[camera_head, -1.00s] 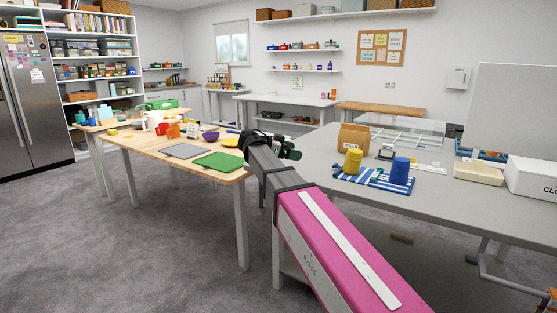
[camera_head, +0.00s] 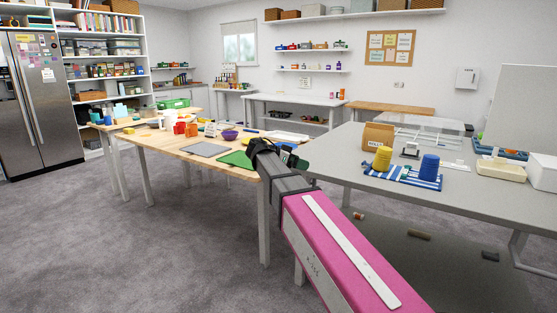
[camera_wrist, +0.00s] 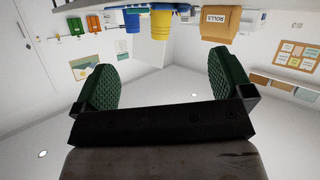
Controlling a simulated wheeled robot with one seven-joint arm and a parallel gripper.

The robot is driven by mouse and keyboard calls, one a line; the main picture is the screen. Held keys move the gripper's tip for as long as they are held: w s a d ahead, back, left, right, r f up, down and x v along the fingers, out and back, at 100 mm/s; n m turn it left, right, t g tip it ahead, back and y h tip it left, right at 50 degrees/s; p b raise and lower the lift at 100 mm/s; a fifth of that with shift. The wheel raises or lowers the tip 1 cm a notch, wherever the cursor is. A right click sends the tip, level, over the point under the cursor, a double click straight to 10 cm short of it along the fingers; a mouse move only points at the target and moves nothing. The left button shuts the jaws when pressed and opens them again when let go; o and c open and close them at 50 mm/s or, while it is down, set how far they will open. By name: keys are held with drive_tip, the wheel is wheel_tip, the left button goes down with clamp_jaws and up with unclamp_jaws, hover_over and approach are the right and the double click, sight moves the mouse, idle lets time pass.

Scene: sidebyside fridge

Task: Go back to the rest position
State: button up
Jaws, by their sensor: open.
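My gripper (camera_wrist: 158,88) is open and empty in the wrist view, with its two green textured finger pads wide apart. The wrist view looks upside down, with table things along its top edge and nothing between the pads. In the head view my gripper (camera_head: 288,156) is at the far end of my pink and grey arm, in front of the gap between the wooden table (camera_head: 170,143) and the grey table (camera_head: 405,205). Its fingers are partly hidden by the wrist there.
On the grey table are a yellow cup (camera_head: 382,159), a blue cup (camera_head: 429,167), a striped cloth (camera_head: 402,179) and a cardboard box (camera_head: 377,138). The wooden table holds a green mat (camera_head: 236,159) and a purple bowl (camera_head: 229,135). A steel fridge (camera_head: 40,100) stands left. Carpet in front is clear.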

drive_tip(key=s+d+f+n+g+y, duration=0.1)
drive_tip(key=s+d+f+n+y, duration=0.25)
drive_tip(key=f, duration=0.65)
drive_tip(key=s+d+f+n+g+y, duration=0.15)
drive_tip(key=s+d+f+n, duration=0.3)
drive_tip(key=f, duration=0.65)
drive_tip(key=s+d+f+n+y, duration=0.3)
drive_tip(key=s+f+n+y, duration=0.2)
drive_tip(key=s+f+y, duration=0.3)
drive_tip(key=s+f, duration=0.4)
drive_tip(key=f, duration=0.3)
drive_tip(key=shift+s+d+n, duration=0.15)
drive_tip(key=shift+s+n, duration=0.2)
drive_tip(key=shift+n, duration=0.05)
